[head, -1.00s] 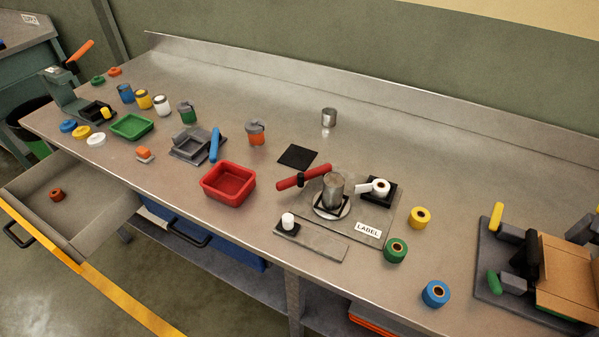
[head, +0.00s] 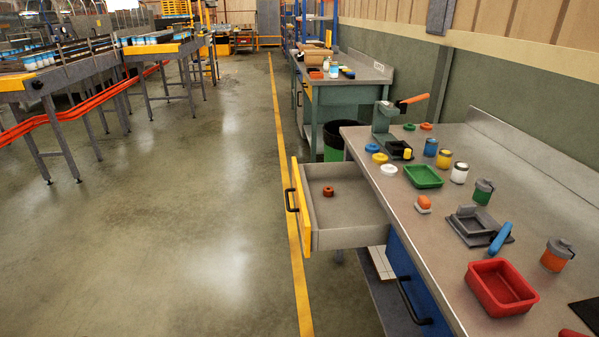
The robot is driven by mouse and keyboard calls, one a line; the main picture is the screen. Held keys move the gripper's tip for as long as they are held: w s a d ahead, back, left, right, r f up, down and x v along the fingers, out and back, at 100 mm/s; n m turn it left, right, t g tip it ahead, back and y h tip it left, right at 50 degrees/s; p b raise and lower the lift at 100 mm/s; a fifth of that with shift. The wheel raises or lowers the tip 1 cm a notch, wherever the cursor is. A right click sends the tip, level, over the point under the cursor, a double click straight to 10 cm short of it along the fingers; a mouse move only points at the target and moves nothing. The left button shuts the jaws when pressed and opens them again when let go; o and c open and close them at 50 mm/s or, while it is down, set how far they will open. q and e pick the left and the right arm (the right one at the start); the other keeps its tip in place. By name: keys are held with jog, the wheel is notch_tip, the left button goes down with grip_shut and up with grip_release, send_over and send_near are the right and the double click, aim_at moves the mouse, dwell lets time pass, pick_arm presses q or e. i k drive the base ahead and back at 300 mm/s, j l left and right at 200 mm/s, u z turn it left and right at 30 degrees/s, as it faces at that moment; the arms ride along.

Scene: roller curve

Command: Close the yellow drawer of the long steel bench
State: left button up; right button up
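The yellow drawer (head: 301,208) stands pulled out from the left end of the long steel bench (head: 377,190). Its yellow front faces left and carries a black handle (head: 291,200). A small brown-orange ring (head: 328,191) lies on the grey drawer floor. A blue drawer front (head: 408,285) with a black handle sits under the bench top, nearer to me, and looks shut. Neither of my grippers shows in the head view.
The floor left of the drawer is clear, with a yellow line (head: 296,262) running along it. Jars, trays and lids cover the bench top. Conveyors (head: 60,75) stand far left.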

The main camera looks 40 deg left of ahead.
aim_at(353, 218)
jog(key=j+u, duration=0.2)
jog(key=u, duration=0.15)
jog(key=k+j+u, duration=0.1)
jog(key=j+u, duration=0.4)
jog(key=u, duration=0.25)
